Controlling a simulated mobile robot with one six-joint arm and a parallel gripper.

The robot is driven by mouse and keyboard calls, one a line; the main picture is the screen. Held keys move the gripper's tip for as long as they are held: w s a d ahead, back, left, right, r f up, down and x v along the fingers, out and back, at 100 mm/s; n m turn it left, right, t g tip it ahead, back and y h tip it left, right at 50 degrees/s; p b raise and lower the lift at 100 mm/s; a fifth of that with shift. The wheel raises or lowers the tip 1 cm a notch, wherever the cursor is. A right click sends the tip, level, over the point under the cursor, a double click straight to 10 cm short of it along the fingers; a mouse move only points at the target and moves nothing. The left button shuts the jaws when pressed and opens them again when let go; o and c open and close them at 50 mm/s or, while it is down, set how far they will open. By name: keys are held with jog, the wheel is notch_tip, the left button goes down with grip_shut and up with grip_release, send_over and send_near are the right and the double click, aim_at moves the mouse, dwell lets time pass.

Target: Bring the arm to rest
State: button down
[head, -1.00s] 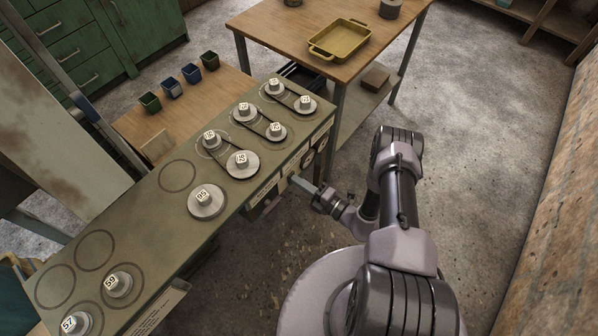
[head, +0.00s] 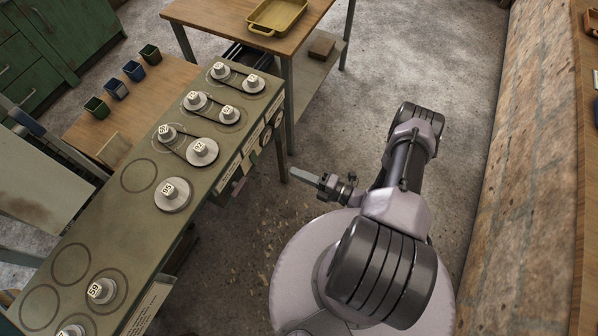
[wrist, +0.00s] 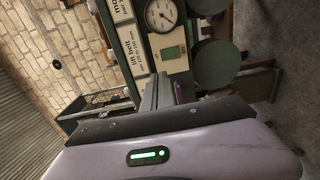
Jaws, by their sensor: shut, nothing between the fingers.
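My gripper (head: 306,177) is shut and empty. In the head view it hangs in the air over the floor, to the right of the green bench (head: 122,215) and apart from it. The arm is folded back close above my base. In the wrist view the fingers (wrist: 156,92) point toward the bench's front panel, which carries a dial gauge (wrist: 162,15), a small green display (wrist: 173,53) and white labels (wrist: 131,42).
Pulleys with numbered blocks stand on the bench, some joined by belts, such as the one marked 95 (head: 172,194). A wooden table (head: 232,12) with a yellow tray (head: 277,15) stands behind. A brick wall (head: 535,150) is at the right.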

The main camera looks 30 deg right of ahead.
dwell(0.4)
jog(key=a+r+n+g, duration=0.3)
jog(key=r+n+g, duration=0.1)
jog(key=r+n, duration=0.45)
jog(key=w+a+r+n+g+y, duration=0.1)
jog(key=a+r+n+g, duration=0.1)
jog(key=r+n+g, duration=0.6)
jog(key=a+r+n+g, duration=0.1)
jog(key=a+r+n, duration=0.2)
jog(key=r+n, duration=0.6)
jog(key=s+a+r+n+t+h, duration=0.1)
jog(key=s+r+n+t+h, duration=0.1)
jog(key=s+r+n+h, duration=0.2)
jog(key=s+a+r+n+t+h, duration=0.1)
jog(key=s+r+n+t+h, duration=0.1)
jog(key=s+r+n+h, duration=0.3)
jog(key=s+r+n, duration=0.4)
jog(key=r+n, duration=0.4)
jog(key=r, duration=0.3)
jog(key=shift+s+t, duration=0.3)
jog(key=shift+s, duration=0.1)
